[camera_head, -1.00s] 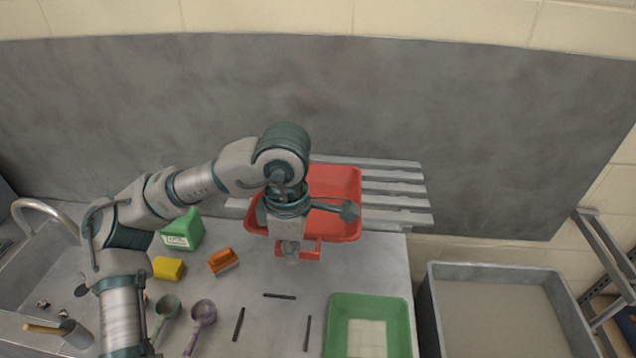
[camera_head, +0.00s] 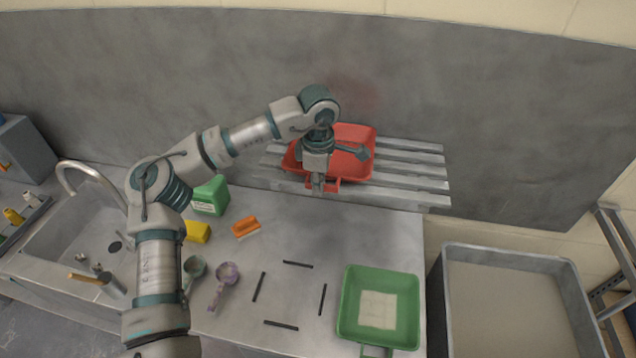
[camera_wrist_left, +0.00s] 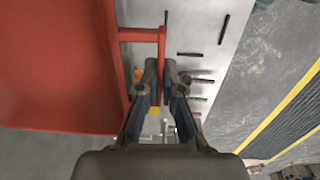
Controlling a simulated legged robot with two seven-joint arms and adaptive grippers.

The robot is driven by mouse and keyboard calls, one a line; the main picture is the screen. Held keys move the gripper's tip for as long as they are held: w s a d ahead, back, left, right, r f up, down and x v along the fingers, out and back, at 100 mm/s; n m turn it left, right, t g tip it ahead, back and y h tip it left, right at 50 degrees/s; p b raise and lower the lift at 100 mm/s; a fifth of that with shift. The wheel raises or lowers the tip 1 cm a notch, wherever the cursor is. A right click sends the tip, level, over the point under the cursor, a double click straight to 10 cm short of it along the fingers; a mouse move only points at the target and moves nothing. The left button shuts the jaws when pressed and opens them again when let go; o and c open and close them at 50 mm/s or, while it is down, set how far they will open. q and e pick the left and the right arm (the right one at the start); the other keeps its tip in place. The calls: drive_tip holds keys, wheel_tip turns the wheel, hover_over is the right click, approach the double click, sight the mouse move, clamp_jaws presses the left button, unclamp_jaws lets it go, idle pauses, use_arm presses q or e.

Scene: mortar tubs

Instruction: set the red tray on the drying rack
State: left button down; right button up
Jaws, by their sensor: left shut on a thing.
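The red tray (camera_head: 360,136) is over the left part of the slatted drying rack (camera_head: 418,172) on the back wall. Its handle points toward the front. My left gripper (camera_head: 318,187) is shut on this handle. The wrist view also shows the red tray (camera_wrist_left: 60,60) at left and the left gripper (camera_wrist_left: 163,72) with its fingers on either side of the red handle bar. I cannot tell whether the tray touches the slats or hangs just above them. My arm hides part of the tray. The right gripper is not in view.
On the counter are a green tray (camera_head: 346,310), a green container (camera_head: 211,197), a yellow sponge (camera_head: 197,232), an orange brush (camera_head: 246,227), scoops and several black strips. A sink (camera_head: 75,235) is at left, a grey tub (camera_head: 510,300) at right. The rack's right part is clear.

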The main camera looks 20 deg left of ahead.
use_arm(q)
drive_tip(key=shift+d, duration=0.15)
drive_tip(key=shift+f, duration=0.15)
drive_tip(key=c, duration=1.4)
unclamp_jaws()
drive_tip(key=shift+c, duration=0.2)
drive_tip(key=shift+o, duration=0.6)
drive_tip(key=shift+a, duration=0.2)
wheel_tip(320, 180, up, 12)
drive_tip(key=p, duration=0.1)
drive_tip(key=shift+s, duration=0.15)
